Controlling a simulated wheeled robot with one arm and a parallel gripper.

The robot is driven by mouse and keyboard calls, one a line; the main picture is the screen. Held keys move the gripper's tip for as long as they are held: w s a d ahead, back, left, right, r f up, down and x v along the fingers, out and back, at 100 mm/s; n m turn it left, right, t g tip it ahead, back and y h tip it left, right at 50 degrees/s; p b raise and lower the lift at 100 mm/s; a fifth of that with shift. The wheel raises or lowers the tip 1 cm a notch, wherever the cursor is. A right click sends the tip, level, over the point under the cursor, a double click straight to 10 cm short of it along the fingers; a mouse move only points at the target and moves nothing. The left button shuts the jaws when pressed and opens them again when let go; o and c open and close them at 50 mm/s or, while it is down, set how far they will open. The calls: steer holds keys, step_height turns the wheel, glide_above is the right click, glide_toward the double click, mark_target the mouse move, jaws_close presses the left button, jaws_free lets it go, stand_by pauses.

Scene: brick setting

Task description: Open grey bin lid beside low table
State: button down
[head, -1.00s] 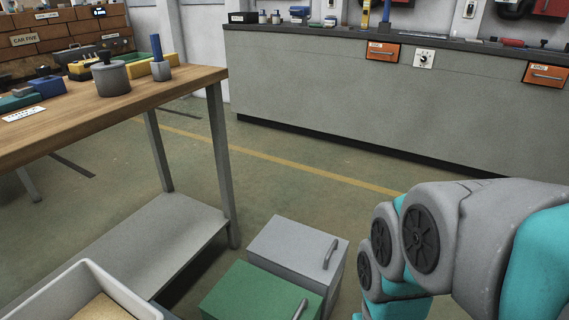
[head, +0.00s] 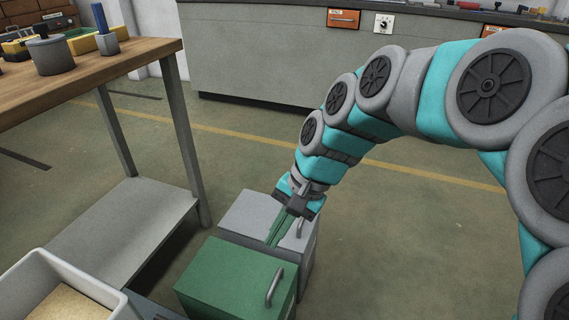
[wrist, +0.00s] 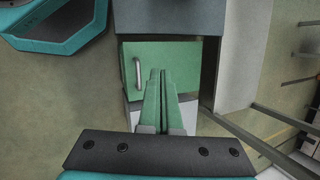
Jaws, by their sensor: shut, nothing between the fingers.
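The grey bin (head: 250,210) stands on the floor beside the wooden table, with its lid down and a bar handle (head: 300,228) at the lid's right. A green bin (head: 235,278) with a similar handle stands in front of it. My gripper (head: 273,242) points down over the grey lid near its front edge, left of the handle; contact cannot be told. Its green fingers are shut and empty. In the wrist view the fingers (wrist: 162,74) overlap the green lid (wrist: 185,58), and the grey lid (wrist: 190,118) is largely hidden behind them.
The wooden table (head: 120,62) with a lower grey shelf (head: 130,230) is left of the bins. A white open tub (head: 85,282) is at the lower left. Open floor (head: 400,245) lies to the right. A long grey counter (head: 270,65) is at the back.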

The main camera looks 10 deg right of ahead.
steer(key=w+d+r+m+t+y+b, duration=0.1)
steer(key=w+d+m+t+y+b, duration=0.2)
steer(key=w+m, duration=0.85)
steer(key=w+d+f+m+t+y, duration=0.1)
steer(key=w+d+m+t, duration=0.15)
steer(key=w+d, duration=0.45)
steer(key=w+d+f+m+t+y, duration=0.1)
steer(key=w+d+f+m, duration=0.15)
steer(key=w+d, duration=0.4)
steer(key=x, duration=1)
steer(key=shift+w+r+m, duration=0.3)
steer(key=shift+m, duration=0.15)
steer(key=shift+d, duration=0.15)
